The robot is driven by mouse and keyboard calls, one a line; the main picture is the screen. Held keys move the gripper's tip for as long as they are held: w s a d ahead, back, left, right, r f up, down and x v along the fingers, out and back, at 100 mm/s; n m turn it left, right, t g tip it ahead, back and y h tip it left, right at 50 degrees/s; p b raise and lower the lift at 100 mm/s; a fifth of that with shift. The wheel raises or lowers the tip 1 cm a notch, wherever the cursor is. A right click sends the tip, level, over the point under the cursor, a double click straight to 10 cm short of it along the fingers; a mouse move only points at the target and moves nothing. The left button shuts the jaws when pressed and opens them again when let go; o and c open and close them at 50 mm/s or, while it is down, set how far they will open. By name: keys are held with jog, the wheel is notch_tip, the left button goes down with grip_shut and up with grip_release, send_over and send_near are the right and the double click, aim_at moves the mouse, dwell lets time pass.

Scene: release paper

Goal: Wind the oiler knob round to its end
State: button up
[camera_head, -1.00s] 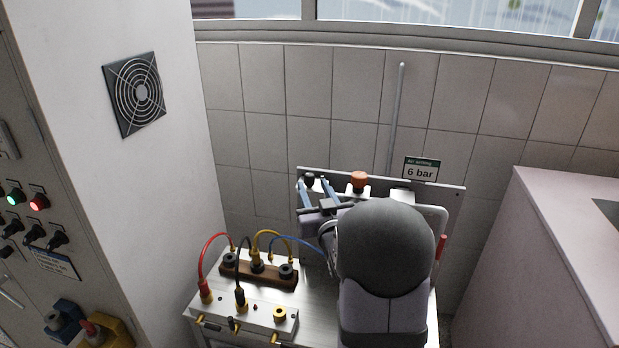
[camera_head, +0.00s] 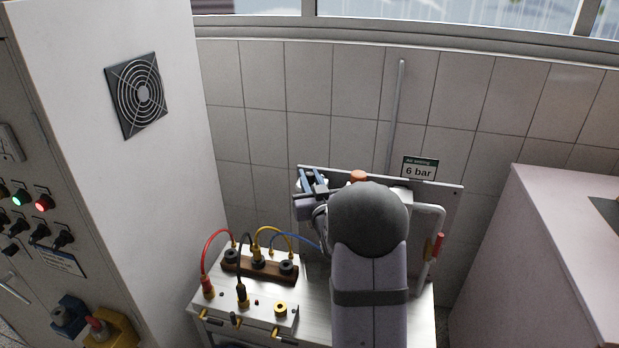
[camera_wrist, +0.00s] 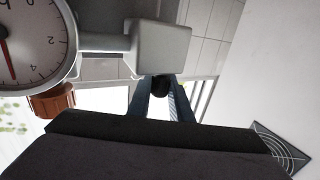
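The oiler knob is most likely the small black round knob (camera_wrist: 160,86) on the underside of a pale grey housing in the wrist view. My gripper (camera_wrist: 160,92) has blue fingers on either side of it; they come very near its sides, but I cannot tell whether they press on it. In the head view my gripper (camera_head: 311,187) is at the left end of the panel (camera_head: 450,192). There the knob is largely hidden by my fingers.
An orange knob (camera_head: 358,176) and a round gauge (camera_wrist: 25,45) stand beside the housing. A "6 bar" sign (camera_head: 419,168) is above the panel. Banana leads (camera_head: 208,262) loop up from the bench box at left. A red-handled pipe (camera_head: 437,245) is at right.

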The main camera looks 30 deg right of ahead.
grip_shut()
jog(key=shift+d+n+y+b, duration=0.1)
jog(key=shift+n+y+b, duration=0.2)
jog(key=shift+y, duration=0.2)
jog(key=shift+r+n+y, duration=0.1)
jog(key=shift+n+y, duration=0.4)
jog(key=shift+y, duration=0.1)
jog(key=shift+n+t+y, duration=0.4)
jog(key=shift+n+y, duration=0.3)
jog(key=shift+y, duration=0.5)
jog(key=o, duration=0.7)
grip_release()
